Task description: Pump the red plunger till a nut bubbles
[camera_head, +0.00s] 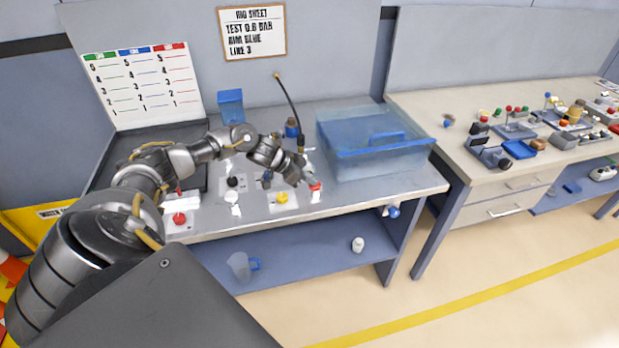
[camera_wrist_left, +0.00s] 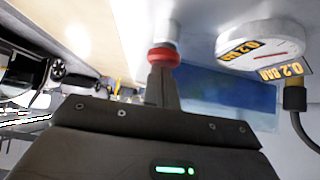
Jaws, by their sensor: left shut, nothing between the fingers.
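The red plunger (camera_head: 315,185) stands near the front right of the bench, left of the clear tank. In the left wrist view its red cap (camera_wrist_left: 163,57) sits on a pale stem right at the fingertips. My left gripper (camera_head: 306,180) is shut and empty, its fingers (camera_wrist_left: 163,75) at the red cap; I cannot tell whether they touch it. A round gauge (camera_wrist_left: 261,42) beside it carries a 0.2 BAR label. The clear tank (camera_head: 400,158) has blue in it; no nut or bubbles can be made out. My right gripper is not in view.
A yellow button (camera_head: 281,198) and a red button (camera_head: 179,218) sit along the bench front. A dark hose (camera_head: 290,103) rises behind my gripper. A notice (camera_head: 252,33) reads "TEST 0.6 BAR". A second bench (camera_head: 460,105) with small parts stands right.

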